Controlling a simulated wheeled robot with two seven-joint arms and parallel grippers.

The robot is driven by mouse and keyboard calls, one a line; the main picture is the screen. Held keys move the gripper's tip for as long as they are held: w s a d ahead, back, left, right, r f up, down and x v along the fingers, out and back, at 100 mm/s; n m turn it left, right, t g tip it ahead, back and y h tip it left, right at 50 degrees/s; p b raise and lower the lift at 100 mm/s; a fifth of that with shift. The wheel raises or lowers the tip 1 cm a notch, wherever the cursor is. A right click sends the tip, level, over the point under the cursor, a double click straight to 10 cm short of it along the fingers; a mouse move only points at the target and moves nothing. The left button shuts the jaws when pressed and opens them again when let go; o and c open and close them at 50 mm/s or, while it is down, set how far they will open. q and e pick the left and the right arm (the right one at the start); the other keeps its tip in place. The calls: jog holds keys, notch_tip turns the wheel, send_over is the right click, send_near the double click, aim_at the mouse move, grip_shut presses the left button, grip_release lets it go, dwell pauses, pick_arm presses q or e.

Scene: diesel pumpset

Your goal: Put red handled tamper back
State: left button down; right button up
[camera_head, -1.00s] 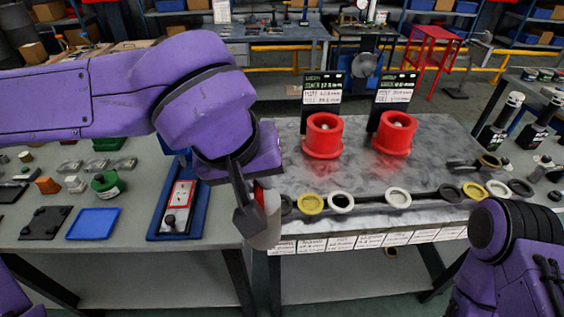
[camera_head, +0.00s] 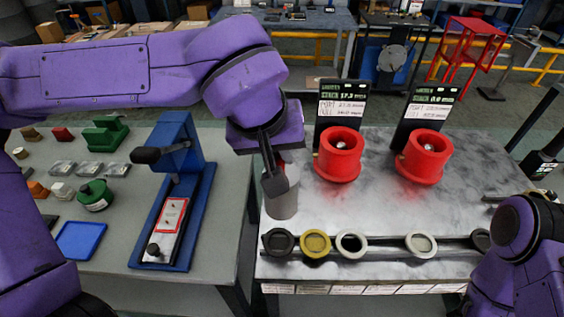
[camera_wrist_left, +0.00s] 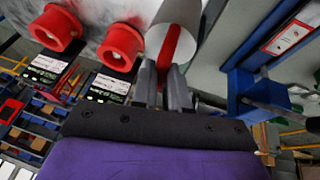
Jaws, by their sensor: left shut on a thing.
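My left gripper (camera_head: 273,165) is shut on the red handled tamper. The tamper's grey cylindrical body (camera_head: 282,204) hangs upright below the fingers, over the left end of the marbled worktop. Its red handle is mostly hidden by the fingers in the head view. In the left wrist view the red handle (camera_wrist_left: 170,44) shows as a strip between the two fingertips (camera_wrist_left: 163,80), against the pale cylinder. I cannot tell whether the tamper's base touches the worktop. My right arm is at the lower right of the head view; its gripper does not show.
Two red cylinders (camera_head: 340,155) (camera_head: 423,157) with display signs stand right of the tamper. Coloured rings, including a yellow one (camera_head: 315,244), line the worktop's front. A blue press (camera_head: 183,195) stands on the left table. The worktop between cylinders and rings is clear.

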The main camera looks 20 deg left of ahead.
pick_arm(q)
jog(key=w+a+f+p, duration=0.1)
jog(key=w+a+f, duration=0.2)
jog(key=w+f, duration=0.7)
jog(key=shift+p+x, duration=0.35)
jog(key=shift+x, duration=0.6)
jog(key=shift+a+f, duration=0.1)
jog(key=c, duration=1.1)
grip_release()
jog(key=v, duration=1.2)
